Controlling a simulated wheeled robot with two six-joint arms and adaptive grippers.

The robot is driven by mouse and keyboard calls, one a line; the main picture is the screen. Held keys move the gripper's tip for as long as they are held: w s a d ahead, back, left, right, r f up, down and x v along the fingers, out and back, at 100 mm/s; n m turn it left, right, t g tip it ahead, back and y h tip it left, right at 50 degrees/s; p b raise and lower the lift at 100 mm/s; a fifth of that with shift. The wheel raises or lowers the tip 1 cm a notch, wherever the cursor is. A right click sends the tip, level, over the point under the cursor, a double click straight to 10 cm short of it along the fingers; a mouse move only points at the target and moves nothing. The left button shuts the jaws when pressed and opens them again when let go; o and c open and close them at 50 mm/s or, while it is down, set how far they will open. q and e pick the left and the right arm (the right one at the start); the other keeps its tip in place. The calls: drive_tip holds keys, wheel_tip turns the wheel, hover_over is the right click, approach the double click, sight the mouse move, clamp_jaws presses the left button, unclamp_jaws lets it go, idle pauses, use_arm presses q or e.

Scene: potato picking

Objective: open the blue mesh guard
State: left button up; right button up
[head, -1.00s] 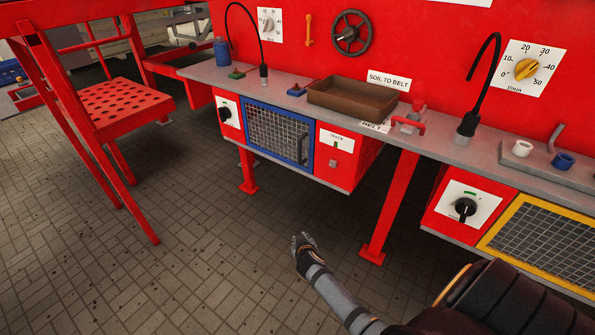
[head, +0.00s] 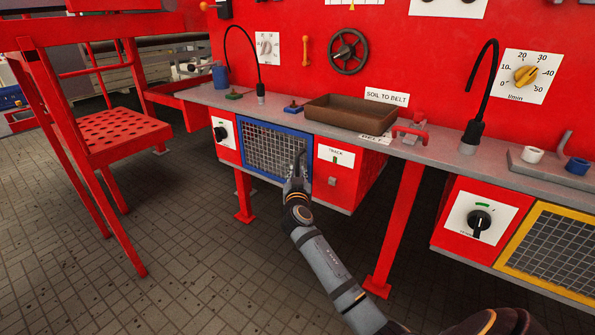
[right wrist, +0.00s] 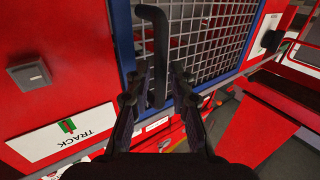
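The blue mesh guard (head: 265,148) is a blue frame with grey wire mesh, set flush and closed in the red cabinet under the grey counter. My right gripper (head: 299,165) is at its right side, over the handle. In the right wrist view the guard's mesh (right wrist: 205,40) fills the top. Its dark bar handle (right wrist: 155,50) runs down between the two fingers of my right gripper (right wrist: 160,85). The fingers are apart, with gaps visible on both sides of the bar. In the head view the gripper mostly hides the handle. My left gripper is not in view.
A white TRACK panel (head: 336,158) with a small switch is right of the guard. A black knob (head: 219,133) is on its left. A brown tray (head: 350,113) stands on the counter above. A yellow-framed mesh guard (head: 552,250) is at the far right. The floor in front is clear.

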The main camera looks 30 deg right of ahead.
drive_tip(key=shift+x, duration=0.95)
clamp_jaws()
